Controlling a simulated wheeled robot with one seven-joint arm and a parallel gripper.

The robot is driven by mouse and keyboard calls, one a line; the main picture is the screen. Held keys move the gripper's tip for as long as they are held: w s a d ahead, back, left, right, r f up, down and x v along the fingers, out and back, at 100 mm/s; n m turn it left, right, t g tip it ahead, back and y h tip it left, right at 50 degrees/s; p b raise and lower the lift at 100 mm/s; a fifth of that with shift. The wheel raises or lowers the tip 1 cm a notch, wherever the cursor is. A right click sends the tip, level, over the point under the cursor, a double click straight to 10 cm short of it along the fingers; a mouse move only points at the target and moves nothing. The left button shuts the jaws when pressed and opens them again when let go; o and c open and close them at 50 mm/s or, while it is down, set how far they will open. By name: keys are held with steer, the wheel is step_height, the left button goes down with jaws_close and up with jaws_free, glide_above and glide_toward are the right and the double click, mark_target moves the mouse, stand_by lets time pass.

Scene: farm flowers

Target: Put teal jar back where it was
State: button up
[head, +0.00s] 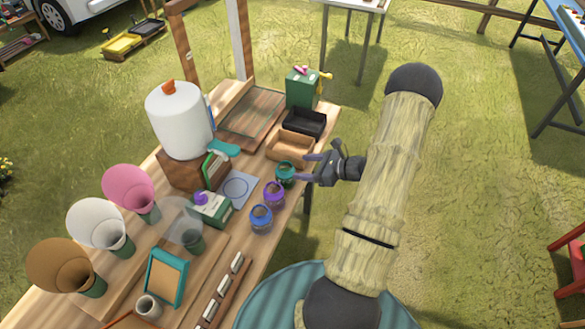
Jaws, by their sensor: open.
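The teal jar (285,173) stands upright on the wooden table, at the back end of a short row near the table's right edge. A purple jar (274,194) and a blue jar (261,218) stand in front of it in the same row. My gripper (305,168) reaches in from the right with its fingers apart, close beside the teal jar. I cannot tell whether a finger touches the jar.
A pale card with a circle (238,188) lies left of the jars. A tan tray (289,148) and a black tray (304,124) sit behind the teal jar. A white jug (180,121) and several cone-shaped holders stand farther left. Grass lies right of the table.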

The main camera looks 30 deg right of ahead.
steer(key=v, duration=0.4)
stand_by(0.4)
steer(key=s+a+r+n+g+h, duration=0.4)
steer(key=a+r+n, duration=0.3)
steer(key=a+n, duration=0.4)
steer(key=s+a+r+n+g+h, duration=0.4)
steer(key=a+n, duration=0.7)
steer(key=n, duration=0.6)
step_height(320, 180, up, 3)
steer(key=shift+s+r, duration=0.2)
steer(key=shift+s, duration=0.9)
